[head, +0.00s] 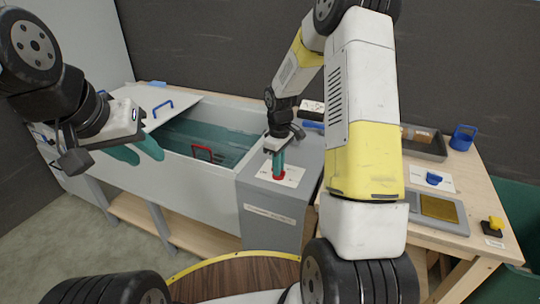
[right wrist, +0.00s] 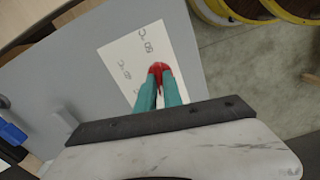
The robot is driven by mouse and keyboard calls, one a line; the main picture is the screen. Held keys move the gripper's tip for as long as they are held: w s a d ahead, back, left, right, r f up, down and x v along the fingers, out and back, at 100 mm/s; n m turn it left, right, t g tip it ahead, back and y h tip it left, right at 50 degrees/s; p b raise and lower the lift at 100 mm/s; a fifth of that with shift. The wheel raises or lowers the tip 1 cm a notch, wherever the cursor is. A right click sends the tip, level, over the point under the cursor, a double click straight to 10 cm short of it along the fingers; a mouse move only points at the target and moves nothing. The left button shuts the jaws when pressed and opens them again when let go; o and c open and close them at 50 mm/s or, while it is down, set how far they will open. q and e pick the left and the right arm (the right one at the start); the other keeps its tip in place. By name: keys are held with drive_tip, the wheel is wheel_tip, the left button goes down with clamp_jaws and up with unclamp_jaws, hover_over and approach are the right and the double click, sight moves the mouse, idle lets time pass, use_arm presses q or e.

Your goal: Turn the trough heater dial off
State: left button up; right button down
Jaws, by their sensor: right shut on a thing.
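The trough heater dial is a red knob (head: 279,176) on a white label plate (head: 291,178) on top of the grey heater box (head: 270,196). My right gripper (head: 278,168) points down with its teal fingers shut on the dial. The right wrist view shows the fingertips together on the red dial (right wrist: 156,68), beside the white plate (right wrist: 130,60) with printed temperature marks; the fingers hide most of the dial. My left gripper (head: 138,152) hangs over the left part of the trough, its teal fingers apart and empty.
The long trough (head: 170,150) holds greenish liquid, with a red handle (head: 203,152) inside and a lid with a blue handle (head: 163,105).

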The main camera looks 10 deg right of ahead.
drive_tip(key=shift+n, duration=0.8)
drive_tip(key=c, duration=1.5)
unclamp_jaws()
wheel_tip(320, 180, up, 8)
drive_tip(key=shift+f, duration=0.2)
drive_tip(key=shift+r, duration=0.15)
